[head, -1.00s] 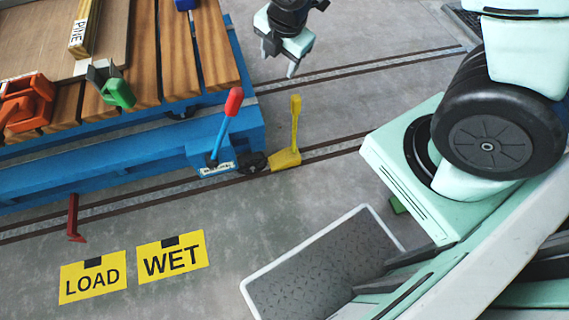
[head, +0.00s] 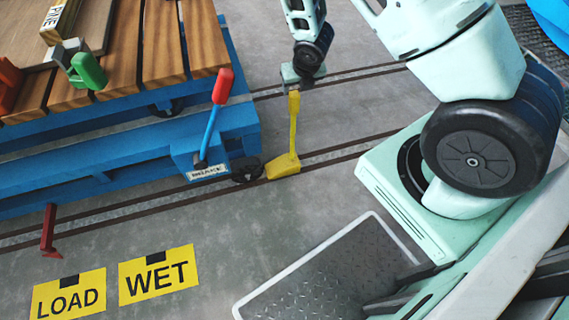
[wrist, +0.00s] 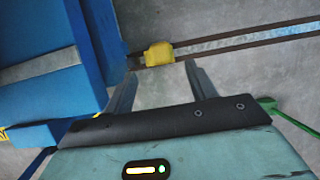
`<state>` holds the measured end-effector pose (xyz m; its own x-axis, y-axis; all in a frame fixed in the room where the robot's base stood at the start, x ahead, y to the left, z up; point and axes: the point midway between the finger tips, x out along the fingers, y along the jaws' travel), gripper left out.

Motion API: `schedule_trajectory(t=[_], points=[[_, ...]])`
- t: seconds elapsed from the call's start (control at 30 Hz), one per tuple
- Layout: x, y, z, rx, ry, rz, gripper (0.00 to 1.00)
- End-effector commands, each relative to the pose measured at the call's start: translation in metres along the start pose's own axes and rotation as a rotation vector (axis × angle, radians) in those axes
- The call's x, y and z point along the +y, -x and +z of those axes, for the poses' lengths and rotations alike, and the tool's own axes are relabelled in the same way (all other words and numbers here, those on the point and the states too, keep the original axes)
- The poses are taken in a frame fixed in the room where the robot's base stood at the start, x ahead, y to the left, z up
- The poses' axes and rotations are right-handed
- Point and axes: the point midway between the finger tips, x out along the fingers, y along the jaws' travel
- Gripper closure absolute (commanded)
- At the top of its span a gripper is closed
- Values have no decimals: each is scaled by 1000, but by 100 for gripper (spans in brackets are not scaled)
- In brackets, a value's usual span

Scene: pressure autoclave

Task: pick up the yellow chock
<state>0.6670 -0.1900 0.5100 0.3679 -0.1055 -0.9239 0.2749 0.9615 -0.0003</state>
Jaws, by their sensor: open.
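The yellow chock (head: 284,168) sits on the floor at the rail, against the small dark wheel of the blue cart (head: 127,152). Its upright yellow handle (head: 294,122) rises from it. My gripper (head: 300,82) is behind the top of the handle in the head view, and its fingers are mostly hidden there. In the wrist view my gripper (wrist: 157,82) is open and empty, with its two fingers apart. The chock (wrist: 158,54) shows beyond the fingertips, roughly between them, and does not touch them in that view.
A blue lever with a red grip (head: 222,88) stands on the cart's corner, left of the chock handle. Wooden slats (head: 160,50) top the cart. Yellow LOAD (head: 68,296) and WET (head: 160,275) signs lie on the floor. Bare floor lies right of the chock.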

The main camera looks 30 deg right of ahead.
Motion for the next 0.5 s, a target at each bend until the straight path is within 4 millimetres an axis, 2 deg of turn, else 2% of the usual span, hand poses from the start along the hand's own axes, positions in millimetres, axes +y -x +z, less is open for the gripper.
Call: schedule_trajectory(t=[0.03,0.3,0.5], points=[[-1,-11,-1,1,0,-1,44],[-1,-30,0,0,-3,-1,44],[-3,-61,2,0,-4,0,44]])
